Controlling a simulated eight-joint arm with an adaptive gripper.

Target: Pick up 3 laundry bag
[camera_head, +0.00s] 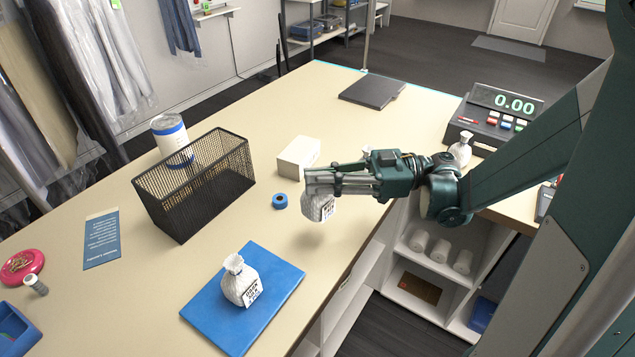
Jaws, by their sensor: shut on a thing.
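A white laundry bag (241,284) with a black-and-white label stands upright on the blue mat (205,308) at the front of the counter. My gripper (322,184) is shut on a second white laundry bag (320,208), which hangs below the fingers near the counter's right edge, with a shadow beneath it. The fingers hide its top. A third white laundry bag (461,150) stands at the right, beside the scale. A small pale piece shows behind my gripper; I cannot tell what it is.
A black wire basket (200,188) stands left of my gripper, with a white-and-blue roll (171,140) behind it. A scale (495,118) stands at the right.

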